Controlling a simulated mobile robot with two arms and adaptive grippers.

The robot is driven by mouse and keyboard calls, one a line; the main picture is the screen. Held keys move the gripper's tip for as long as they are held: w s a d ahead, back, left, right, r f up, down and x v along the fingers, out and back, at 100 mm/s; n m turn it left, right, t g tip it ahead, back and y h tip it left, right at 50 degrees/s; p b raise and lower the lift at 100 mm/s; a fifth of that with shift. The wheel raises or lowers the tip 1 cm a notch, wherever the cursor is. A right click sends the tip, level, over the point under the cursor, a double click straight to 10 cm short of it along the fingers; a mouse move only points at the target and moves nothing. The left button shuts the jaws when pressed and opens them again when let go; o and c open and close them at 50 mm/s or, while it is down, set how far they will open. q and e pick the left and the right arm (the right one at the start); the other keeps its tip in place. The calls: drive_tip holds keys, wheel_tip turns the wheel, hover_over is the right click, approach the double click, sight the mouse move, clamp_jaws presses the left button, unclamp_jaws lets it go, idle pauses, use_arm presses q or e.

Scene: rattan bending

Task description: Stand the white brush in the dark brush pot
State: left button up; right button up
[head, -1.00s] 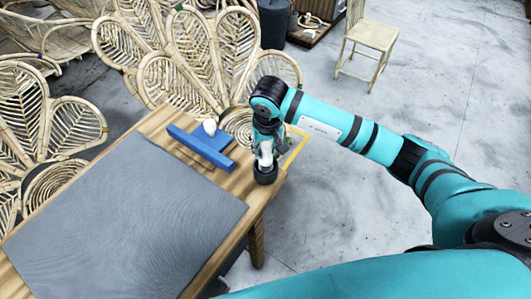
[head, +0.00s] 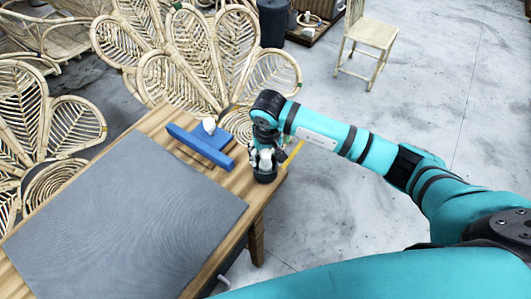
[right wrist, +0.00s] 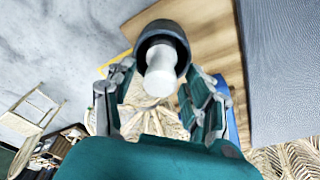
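The white brush (right wrist: 161,76) stands in the dark brush pot (right wrist: 148,38) in the right wrist view, its pale end pointing toward the camera. In the head view the brush (head: 265,161) shows in the pot (head: 265,177) at the table's right corner. My right gripper (right wrist: 160,98) is open, with its fingers spread on both sides of the brush and a gap visible on each side. In the head view the right gripper (head: 266,157) is directly over the pot. My left gripper is not in view.
A blue T-shaped stand (head: 207,144) with a white item on it lies left of the pot. A grey mat (head: 130,220) covers much of the wooden table (head: 153,125). Rattan chair backs (head: 200,50) stand behind the table. A chair (head: 370,35) stands on open floor.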

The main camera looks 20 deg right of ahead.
sight(267, 169)
drive_tip(key=shift+r+p, duration=0.4)
drive_tip(key=shift+p, duration=0.1)
drive_tip(key=shift+r, duration=0.4)
wheel_tip(267, 169, up, 11)
drive_tip(key=s+b, duration=0.2)
drive_tip(key=shift+a, duration=0.15)
drive_tip(key=shift+w, duration=0.1)
